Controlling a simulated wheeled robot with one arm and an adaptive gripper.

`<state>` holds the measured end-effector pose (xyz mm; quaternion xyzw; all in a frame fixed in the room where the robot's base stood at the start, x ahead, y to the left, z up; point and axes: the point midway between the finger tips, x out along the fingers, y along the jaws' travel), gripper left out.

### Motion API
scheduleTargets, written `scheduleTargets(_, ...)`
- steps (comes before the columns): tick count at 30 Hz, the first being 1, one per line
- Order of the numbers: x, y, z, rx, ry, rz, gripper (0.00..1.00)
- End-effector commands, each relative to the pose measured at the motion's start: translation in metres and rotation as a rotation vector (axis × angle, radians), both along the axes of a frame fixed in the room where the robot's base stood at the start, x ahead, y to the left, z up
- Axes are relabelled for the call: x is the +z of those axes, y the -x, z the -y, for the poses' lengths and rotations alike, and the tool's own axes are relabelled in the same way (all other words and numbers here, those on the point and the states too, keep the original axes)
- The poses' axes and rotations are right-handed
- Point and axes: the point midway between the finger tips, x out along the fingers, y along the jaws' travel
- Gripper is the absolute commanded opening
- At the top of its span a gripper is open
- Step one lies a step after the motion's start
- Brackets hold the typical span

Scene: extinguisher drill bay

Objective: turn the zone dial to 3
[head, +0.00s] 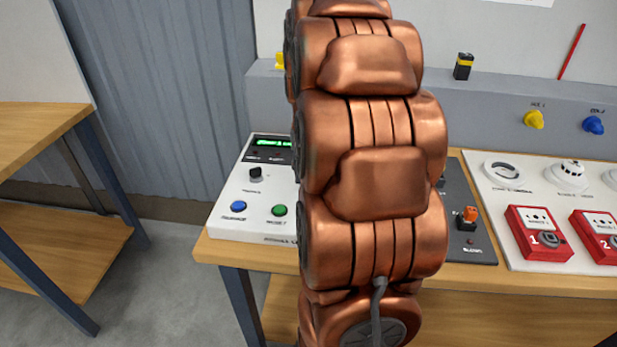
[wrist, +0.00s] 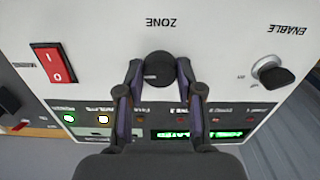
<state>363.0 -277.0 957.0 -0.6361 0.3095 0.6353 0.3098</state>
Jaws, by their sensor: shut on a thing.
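The zone dial (wrist: 158,68) is a round black knob below the upside-down ZONE lettering in the wrist view. A small pale mark shows on its lower left; I cannot read which number it points to. My gripper (wrist: 159,72) has one fingertip on each side of the dial and is shut on it. The white control panel (wrist: 215,55) fills much of the wrist view. In the head view the panel (head: 226,208) shows left of my arm, which hides the dial and my gripper.
The panel carries a black enable knob (wrist: 272,74), a red rocker switch (wrist: 52,65), a green-lit display (wrist: 195,134) and a row of lamps, some lit. Blue (head: 238,206) and green (head: 279,210) buttons sit at its front. Red call boxes (head: 540,233) stand to the right on the bench.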

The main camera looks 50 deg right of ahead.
Motion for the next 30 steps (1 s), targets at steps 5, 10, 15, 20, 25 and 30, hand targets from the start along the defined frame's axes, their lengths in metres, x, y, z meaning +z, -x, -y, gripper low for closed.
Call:
scheduleTargets(5, -0.0002, 0.0006, 0.0007, -0.051, 0.003, -0.002, 0.01)
scheduleTargets(10, 0.0002, 0.0006, 0.0005, -0.072, 0.001, -0.002, 0.02)
scheduleTargets(15, 0.0004, 0.0007, 0.0004, -0.075, 0.001, -0.002, 0.01)
scheduleTargets(20, 0.0004, 0.0008, 0.0005, -0.074, 0.001, -0.002, 0.01)
scheduleTargets(25, 0.0003, 0.0006, 0.0004, -0.074, 0.001, -0.002, 0.51)
scheduleTargets(30, 0.0001, 0.0004, 0.0, -0.073, 0.0, -0.002, 0.62)
